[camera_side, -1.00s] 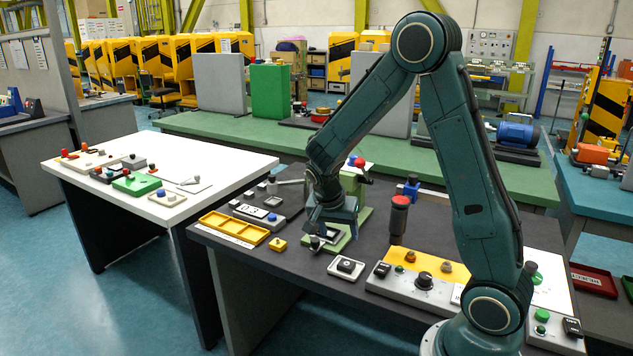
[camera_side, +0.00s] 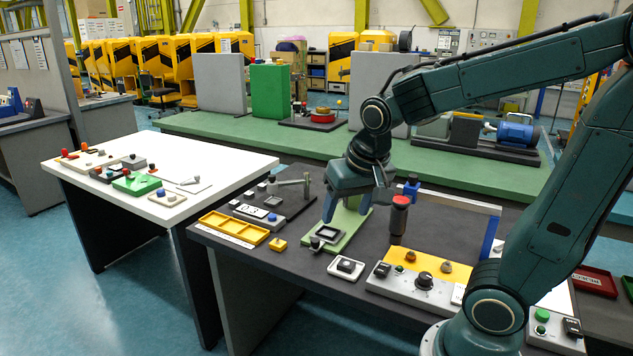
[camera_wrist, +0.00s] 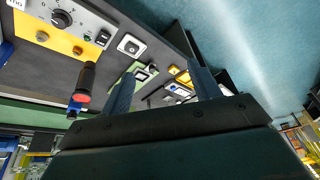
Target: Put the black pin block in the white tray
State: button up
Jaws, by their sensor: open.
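The white tray (camera_side: 334,270) is a small white square plate near the table's front edge, in the side view. The black pin block (camera_side: 347,265) appears as a small dark block sitting within it. The tray also shows in the wrist view (camera_wrist: 122,45), where the block looks like a small dark square (camera_wrist: 131,46). My gripper (camera_side: 346,212) is open, its blue fingers pointing down above the green base plate (camera_side: 351,225), behind and apart from the tray. In the wrist view my gripper (camera_wrist: 162,92) shows nothing between its fingers.
A red-topped black post (camera_side: 399,218) stands right of my gripper. A control panel with a black knob (camera_side: 424,282) lies right of the tray. A yellow tray (camera_side: 235,229) and a small yellow block (camera_side: 278,244) lie left. A dark square frame (camera_side: 327,234) sits on the green plate.

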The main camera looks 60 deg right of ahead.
jog(key=s+a+r+n+t+y, duration=0.1)
jog(key=s+a+r+n+t, duration=0.1)
jog(key=s+a+n, duration=0.4)
jog(key=s+r+n, duration=0.1)
jog(key=s, duration=0.2)
jog(key=shift+r+y, duration=0.4)
